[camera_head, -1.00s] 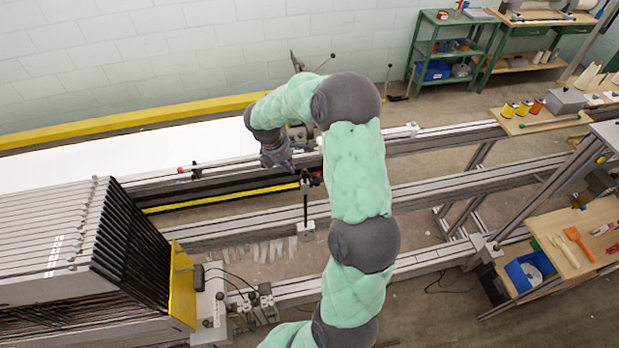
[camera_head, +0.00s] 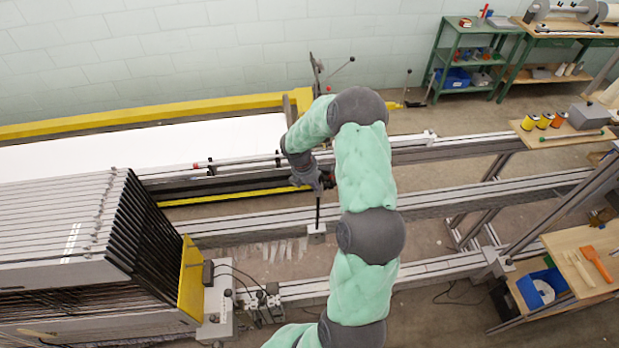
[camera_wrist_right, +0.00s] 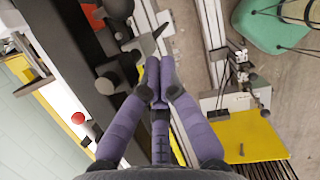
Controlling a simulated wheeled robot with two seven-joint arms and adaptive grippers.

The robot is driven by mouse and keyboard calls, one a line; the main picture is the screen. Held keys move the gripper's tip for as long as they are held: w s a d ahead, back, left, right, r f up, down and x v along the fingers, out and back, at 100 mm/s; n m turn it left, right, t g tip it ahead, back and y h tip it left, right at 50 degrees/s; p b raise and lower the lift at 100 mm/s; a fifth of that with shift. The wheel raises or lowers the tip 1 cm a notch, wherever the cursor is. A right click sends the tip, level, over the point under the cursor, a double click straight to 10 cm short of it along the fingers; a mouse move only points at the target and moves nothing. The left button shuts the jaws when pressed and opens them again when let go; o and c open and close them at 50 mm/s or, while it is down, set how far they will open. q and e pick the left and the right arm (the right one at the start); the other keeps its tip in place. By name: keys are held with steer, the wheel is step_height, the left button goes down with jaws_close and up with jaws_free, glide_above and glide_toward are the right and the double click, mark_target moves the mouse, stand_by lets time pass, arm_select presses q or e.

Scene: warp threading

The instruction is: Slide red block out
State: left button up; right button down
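A small red piece (camera_head: 196,165) sits at the left end of the thin rail beside the white sheet; it is too small to tell whether it is the red block. A round red piece (camera_wrist_right: 78,118) shows at the left in the right wrist view. My right gripper (camera_head: 318,188) is at the top of a thin dark post, well to the right of the red piece in the head view. In the right wrist view its purple fingers (camera_wrist_right: 157,84) come together at the tips, beside dark clamp parts. No object shows clearly between them. My left gripper is out of view.
The dark post (camera_head: 318,212) stands on a metal rail. A stack of dark frames (camera_head: 130,225) with a yellow end plate (camera_head: 191,280) fills the lower left. A yellow beam (camera_head: 150,114) runs along the back. Shelves and a wooden table stand at right.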

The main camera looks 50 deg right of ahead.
mark_target(333, 179)
steer(key=shift+s+d+f, duration=0.1)
steer(key=shift+s+d, duration=0.25)
steer(key=shift+d, duration=0.4)
steer(key=shift+s+d, duration=0.35)
steer(key=shift+d, duration=0.35)
steer(key=s+d+p, duration=0.1)
steer(key=s+d, duration=0.4)
steer(key=d, duration=0.1)
steer(key=shift+s, duration=0.15)
steer(key=shift+d, duration=0.1)
